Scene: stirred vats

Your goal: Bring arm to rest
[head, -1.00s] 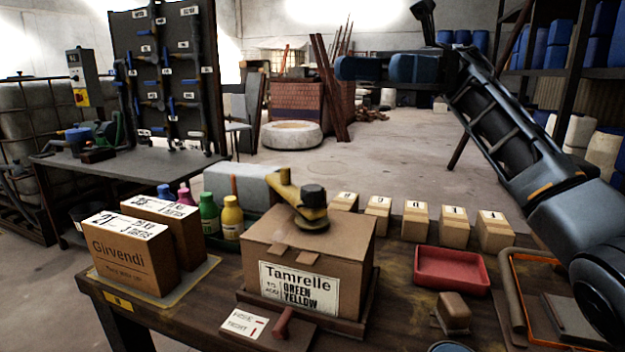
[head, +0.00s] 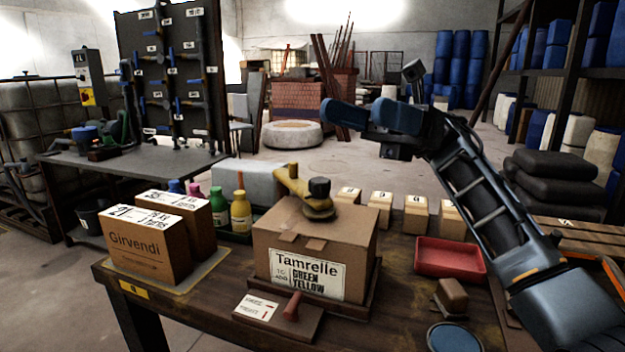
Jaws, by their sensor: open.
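My arm reaches in from the lower right, over the right side of the workbench (head: 215,315). My gripper (head: 366,114), with blue fingers, is at the arm's upper left end. It is open, with nothing seen between its fingers. It appears raised in the air above the row of small boxes, apart from everything on the bench.
A Tamrelle carton (head: 335,235) with a yellow-handled tool (head: 300,190) on it stands mid-bench. Girvendi cartons (head: 148,250) and bottles (head: 241,212) are left. Small labelled boxes (head: 380,207), a red tray (head: 448,258) and a stamp-like block (head: 452,295) lie right.

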